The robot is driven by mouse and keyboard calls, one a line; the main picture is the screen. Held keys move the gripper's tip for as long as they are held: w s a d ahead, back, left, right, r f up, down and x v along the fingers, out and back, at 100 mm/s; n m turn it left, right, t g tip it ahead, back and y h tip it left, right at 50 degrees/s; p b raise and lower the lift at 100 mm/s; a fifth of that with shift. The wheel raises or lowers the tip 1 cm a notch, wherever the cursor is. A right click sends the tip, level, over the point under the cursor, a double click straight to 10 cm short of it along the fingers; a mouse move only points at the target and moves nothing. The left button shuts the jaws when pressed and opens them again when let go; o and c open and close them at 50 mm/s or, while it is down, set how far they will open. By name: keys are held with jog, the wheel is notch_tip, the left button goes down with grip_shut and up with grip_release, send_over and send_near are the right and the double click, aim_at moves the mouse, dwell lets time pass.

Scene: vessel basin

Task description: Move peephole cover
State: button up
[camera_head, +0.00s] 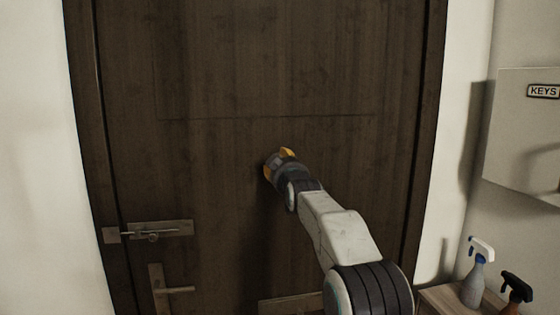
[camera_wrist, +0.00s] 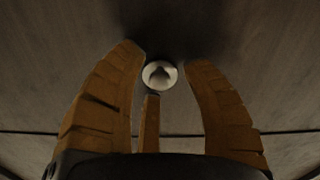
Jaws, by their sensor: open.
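In the wrist view, a small round pale metal piece with a darker centre (camera_wrist: 159,75) sits on the door surface; it looks like the peephole or its cover, and I cannot tell which. My gripper (camera_wrist: 162,68) is open, with its yellow-brown fingers spread to the left and right of this piece and a third finger just below it. I see no clear contact. In the head view, my gripper (camera_head: 277,163) is at the middle of the dark wooden door (camera_head: 210,70) and hides the round piece.
A slide latch (camera_head: 160,229) and a door handle (camera_head: 170,290) are on the door's left side. A white key box (camera_head: 525,135) hangs on the right wall.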

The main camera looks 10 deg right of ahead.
jog(key=shift+w, duration=0.15)
grip_shut()
dwell(0.5)
